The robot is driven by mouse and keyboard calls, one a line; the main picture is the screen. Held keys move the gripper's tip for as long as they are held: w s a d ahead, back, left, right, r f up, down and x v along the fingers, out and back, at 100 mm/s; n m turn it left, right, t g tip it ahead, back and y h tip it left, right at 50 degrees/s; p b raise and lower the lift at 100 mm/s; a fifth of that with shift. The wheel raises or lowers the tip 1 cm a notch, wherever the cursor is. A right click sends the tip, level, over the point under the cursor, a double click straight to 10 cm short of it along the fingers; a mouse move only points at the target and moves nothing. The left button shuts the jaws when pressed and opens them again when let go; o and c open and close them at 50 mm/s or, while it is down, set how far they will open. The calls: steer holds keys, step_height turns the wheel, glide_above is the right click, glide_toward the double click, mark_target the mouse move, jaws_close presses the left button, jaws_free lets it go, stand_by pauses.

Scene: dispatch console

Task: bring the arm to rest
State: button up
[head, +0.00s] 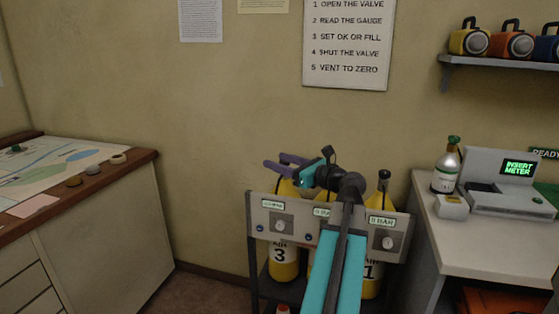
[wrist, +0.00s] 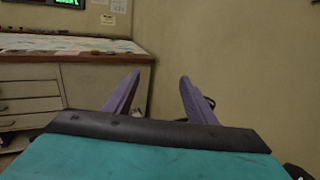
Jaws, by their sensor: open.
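My gripper (head: 286,165) has two purple fingers, set apart with nothing between them. In the head view it is raised just above the rack of yellow cylinders and points left. My teal arm crosses in front of the rack and hides the middle cylinder and part of its label. In the wrist view the open fingers (wrist: 158,98) point toward the wall and the end of the map table.
The cylinder rack (head: 257,222) stands below my gripper. A map table (head: 106,175) is at left. A counter (head: 470,248) at right holds a small bottle (head: 446,172) and a meter station (head: 510,190) reading "INSERT METER". A shelf (head: 500,63) holds lamps. Floor shows between table and rack.

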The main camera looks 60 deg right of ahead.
steer(key=shift+s+a, duration=0.25)
steer(key=shift+a, duration=0.05)
stand_by(0.5)
